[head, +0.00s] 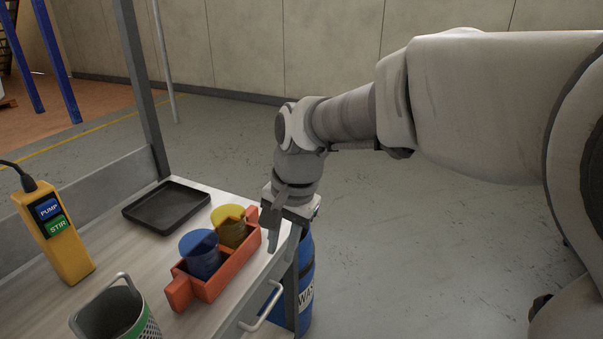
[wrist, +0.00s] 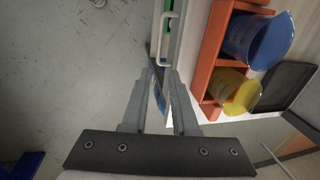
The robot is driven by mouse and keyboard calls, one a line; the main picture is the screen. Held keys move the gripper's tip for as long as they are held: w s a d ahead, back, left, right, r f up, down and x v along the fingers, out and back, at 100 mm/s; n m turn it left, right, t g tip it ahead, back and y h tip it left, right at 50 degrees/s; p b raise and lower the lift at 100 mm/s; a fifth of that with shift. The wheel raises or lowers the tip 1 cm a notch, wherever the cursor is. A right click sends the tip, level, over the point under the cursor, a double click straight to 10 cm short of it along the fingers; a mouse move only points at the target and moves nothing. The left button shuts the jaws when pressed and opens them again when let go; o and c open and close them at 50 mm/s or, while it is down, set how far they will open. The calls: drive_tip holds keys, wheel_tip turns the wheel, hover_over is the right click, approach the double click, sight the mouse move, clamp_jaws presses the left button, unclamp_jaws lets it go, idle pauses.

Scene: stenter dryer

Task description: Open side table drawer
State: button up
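The side table (head: 120,260) has a pale top and a drawer front on its right side. A light bar handle (head: 262,308) stands out from that front, which looks flush with the table. The handle also shows near the top of the wrist view (wrist: 163,40), ahead of the fingertips. My gripper (head: 271,235) points down near the table's right edge, behind the handle along that side. In the wrist view my gripper (wrist: 160,75) has its two fingers apart, with a visible gap and nothing held. The handle is apart from the fingers.
An orange carrier (head: 212,285) with a blue and a yellow cup stands close beside my gripper. A black tray (head: 166,206), a yellow pendant (head: 55,235) and a perforated cup (head: 118,318) are on the top. A blue barrel (head: 306,270) stands beyond the table leg.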

sight(271, 304)
drive_tip(key=a+f+b, duration=0.1)
drive_tip(key=f, duration=0.4)
drive_tip(key=a+f+b, duration=0.1)
drive_tip(key=f+b, duration=0.1)
drive_tip(key=f, duration=0.4)
drive_tip(key=w+a+f+b, duration=0.1)
drive_tip(key=f+b, duration=0.1)
drive_tip(key=f, duration=0.3)
drive_tip(key=shift+f, duration=0.4)
drive_tip(key=shift+c, duration=0.3)
clamp_jaws()
drive_tip(key=shift+w, duration=0.1)
